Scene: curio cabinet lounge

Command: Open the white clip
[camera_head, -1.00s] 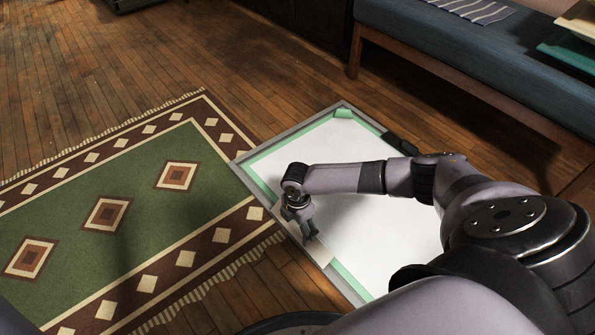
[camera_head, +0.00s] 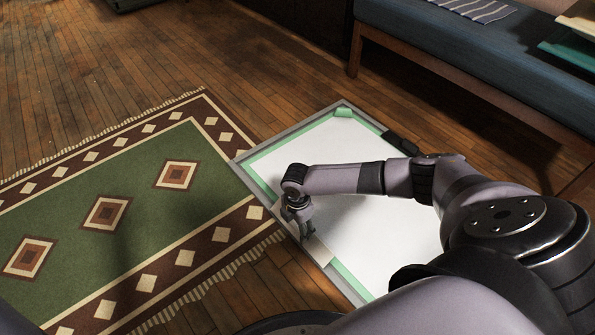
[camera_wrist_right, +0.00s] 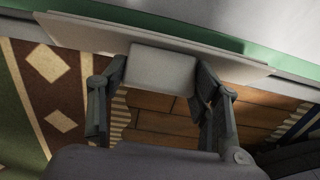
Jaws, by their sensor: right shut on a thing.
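The white clip is a long pale bar with a block-like tab (camera_wrist_right: 163,69) on its outer side. It lies along the near-left edge of the framed board in the head view (camera_head: 319,251), partly hidden by my gripper. My right gripper (camera_head: 303,236) is over that edge. In the right wrist view its two dark fingers (camera_wrist_right: 161,78) stand on either side of the tab and are shut on it. I cannot tell whether the clip's jaw is raised off the board. My left gripper is not in view.
The board's white sheet (camera_head: 375,235) has green strips at its edges inside a grey frame (camera_head: 346,104). A dark object (camera_head: 400,143) sits on the far-right edge. A patterned rug (camera_head: 70,225) lies left. A blue bench (camera_head: 470,50) stands behind. Wood floor (camera_head: 180,45) is clear.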

